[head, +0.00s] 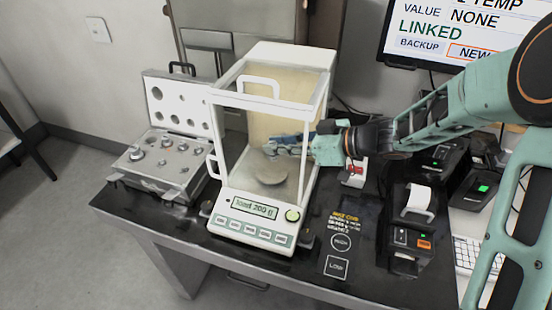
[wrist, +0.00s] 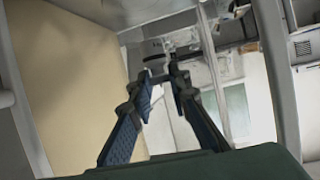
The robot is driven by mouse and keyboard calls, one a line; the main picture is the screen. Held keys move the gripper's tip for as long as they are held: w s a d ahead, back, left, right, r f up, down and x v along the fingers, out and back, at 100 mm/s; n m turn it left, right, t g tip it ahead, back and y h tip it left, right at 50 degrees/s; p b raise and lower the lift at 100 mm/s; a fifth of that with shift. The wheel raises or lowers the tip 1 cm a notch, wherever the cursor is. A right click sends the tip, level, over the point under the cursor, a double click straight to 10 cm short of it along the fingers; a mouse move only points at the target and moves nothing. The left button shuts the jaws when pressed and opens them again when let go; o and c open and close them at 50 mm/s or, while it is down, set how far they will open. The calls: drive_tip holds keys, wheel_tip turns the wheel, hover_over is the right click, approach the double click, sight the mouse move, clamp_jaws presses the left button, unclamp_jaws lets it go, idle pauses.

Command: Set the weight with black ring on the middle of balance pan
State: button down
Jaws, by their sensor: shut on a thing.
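The balance (head: 250,228) stands on the dark table, and its display reads what looks like "load 200 g". Its round pan (head: 270,174) shows inside the clear draft shield (head: 320,100). My gripper (head: 272,149) reaches in from the right side, above the pan. It is shut on a small metal weight (head: 268,150) at the fingertips, apart from the pan below.
An open weight case (head: 160,165) with several metal weights stands left of the balance. The shield's white frame (head: 330,65) is close around my arm. A printer (head: 410,225), a small red-and-white item (head: 355,172) and a monitor (head: 450,35) are to the right.

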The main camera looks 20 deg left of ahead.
wheel_tip(320, 180, down, 4)
drive_tip(key=shift+a+f+b, duration=0.1)
drive_tip(key=shift+f+b, duration=0.1)
drive_tip(key=shift+b, duration=0.15)
drive_tip(key=shift+a+f, duration=0.1)
drive_tip(key=shift+f, duration=0.2)
drive_tip(key=c, duration=1.8)
unclamp_jaws()
